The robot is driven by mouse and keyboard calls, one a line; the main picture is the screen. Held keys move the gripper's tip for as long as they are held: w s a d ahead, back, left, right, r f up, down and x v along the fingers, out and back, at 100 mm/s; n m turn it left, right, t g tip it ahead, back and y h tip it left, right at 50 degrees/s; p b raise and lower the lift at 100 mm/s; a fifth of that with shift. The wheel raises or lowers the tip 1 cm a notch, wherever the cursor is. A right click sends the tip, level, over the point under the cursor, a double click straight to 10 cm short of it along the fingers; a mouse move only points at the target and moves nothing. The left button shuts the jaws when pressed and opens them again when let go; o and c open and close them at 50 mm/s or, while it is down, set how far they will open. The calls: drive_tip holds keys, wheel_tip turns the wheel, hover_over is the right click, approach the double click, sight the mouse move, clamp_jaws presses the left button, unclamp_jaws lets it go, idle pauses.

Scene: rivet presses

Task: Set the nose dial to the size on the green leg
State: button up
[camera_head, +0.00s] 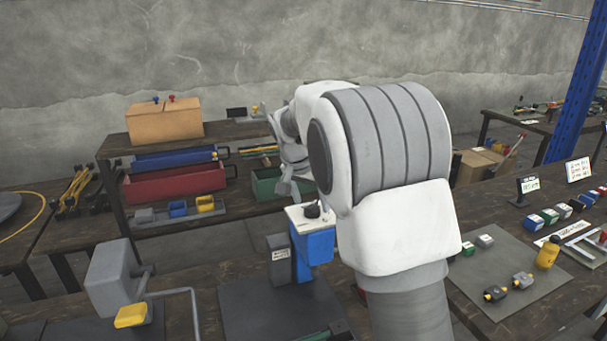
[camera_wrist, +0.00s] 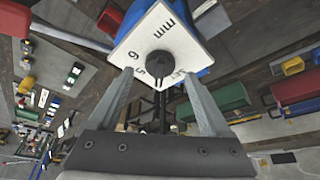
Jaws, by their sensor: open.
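The nose dial is a black knob (camera_wrist: 158,62) on a white plate (camera_wrist: 188,48) with dark marks; "mm" is legible, and the numbers near the knob are tilted and partly hidden. The plate caps a blue body, and in the head view the black knob (camera_head: 312,210) shows on top of the blue body (camera_head: 315,247). My gripper (camera_wrist: 158,75) is open, with one finger on each side of the knob; I cannot tell whether they touch it. In the head view my gripper (camera_head: 290,185) is partly hidden by my arm. I cannot make out a green leg for certain.
A grey block with a label (camera_head: 279,258) stands left of the blue body. A grey press with a yellow pad (camera_head: 131,316) is at lower left. A shelf with a red bin (camera_head: 175,183) is behind.

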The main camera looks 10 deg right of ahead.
drive_tip(key=p+v, duration=0.1)
drive_tip(key=v, duration=1.5)
drive_tip(key=shift+s, duration=0.15)
drive_tip(key=s+d+n+t+y, duration=0.15)
drive_tip(key=s+d+n, duration=0.25)
drive_tip(key=s, duration=1.2)
drive_tip(key=s+f+n, duration=0.2)
drive_tip(key=s+f, duration=0.2)
drive_tip(key=s, duration=0.3)
drive_tip(key=s+f+n+y, duration=0.1)
drive_tip(key=s+f, duration=0.4)
drive_tip(key=s, duration=0.2)
drive_tip(key=shift+s+d+n+t, duration=0.25)
drive_tip(key=shift+s+n+t, duration=0.1)
drive_tip(key=shift+n, duration=0.05)
